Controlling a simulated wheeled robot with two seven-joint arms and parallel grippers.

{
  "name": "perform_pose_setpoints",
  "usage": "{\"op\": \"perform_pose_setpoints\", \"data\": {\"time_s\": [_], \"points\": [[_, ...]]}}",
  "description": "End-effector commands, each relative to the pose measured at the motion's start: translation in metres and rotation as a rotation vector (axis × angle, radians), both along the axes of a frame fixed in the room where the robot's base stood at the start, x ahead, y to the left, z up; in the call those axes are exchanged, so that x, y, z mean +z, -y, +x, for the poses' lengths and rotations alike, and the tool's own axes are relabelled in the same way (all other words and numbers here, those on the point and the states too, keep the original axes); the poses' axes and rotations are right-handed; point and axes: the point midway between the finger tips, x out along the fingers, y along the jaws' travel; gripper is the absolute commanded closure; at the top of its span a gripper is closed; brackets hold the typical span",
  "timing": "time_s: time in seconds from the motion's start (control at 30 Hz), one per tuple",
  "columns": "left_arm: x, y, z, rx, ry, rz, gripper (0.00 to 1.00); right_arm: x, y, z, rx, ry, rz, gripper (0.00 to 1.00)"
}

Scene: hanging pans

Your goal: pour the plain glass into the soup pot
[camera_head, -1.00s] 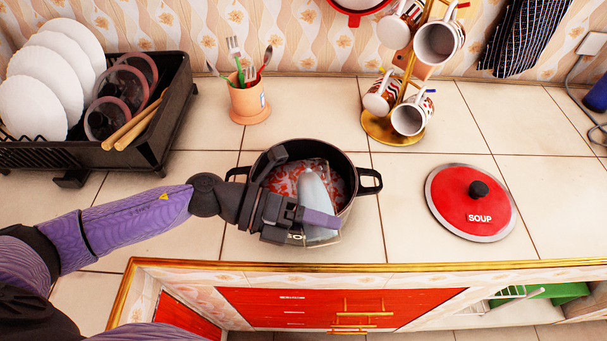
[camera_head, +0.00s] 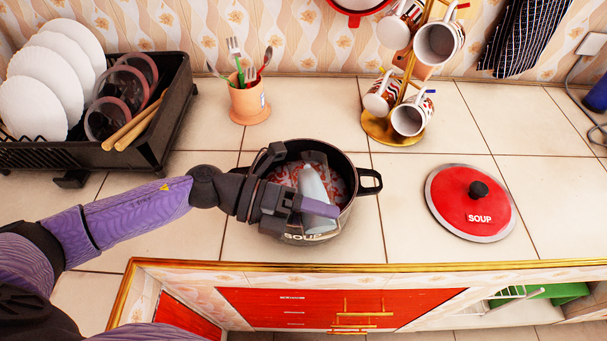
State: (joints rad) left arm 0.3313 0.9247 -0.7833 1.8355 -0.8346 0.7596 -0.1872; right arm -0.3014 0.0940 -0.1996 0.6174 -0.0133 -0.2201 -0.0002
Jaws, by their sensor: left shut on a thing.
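The soup pot (camera_head: 345,207) is black with side handles and stands on the tiled counter. Red and white bits show inside it. My left gripper (camera_head: 304,180) is over the pot and shut on the plain glass (camera_head: 314,186). The glass is clear and grey-white, tilted, and lies over the pot's opening. The gripper hides part of the glass and the pot's left side, so I cannot tell whether anything is flowing out. My right gripper is not in view.
A red lid (camera_head: 462,198) marked SOUP lies to the right of the pot. A dish rack (camera_head: 170,125) with plates stands at the left. A utensil cup (camera_head: 248,103) and a mug stand (camera_head: 383,128) are behind. Counter between pot and lid is clear.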

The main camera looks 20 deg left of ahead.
Motion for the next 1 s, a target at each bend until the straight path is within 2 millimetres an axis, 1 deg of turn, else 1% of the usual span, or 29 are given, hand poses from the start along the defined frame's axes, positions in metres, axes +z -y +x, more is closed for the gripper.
{"op": "perform_pose_setpoints", "data": {"time_s": [0.53,1.0], "points": [[0.0059,-0.0027,0.0057,0.0,-0.046,-0.026,1.0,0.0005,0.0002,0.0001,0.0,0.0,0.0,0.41],[0.0052,-0.0031,0.0064,0.0,-0.087,-0.048,1.0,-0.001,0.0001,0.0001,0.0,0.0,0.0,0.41]]}}
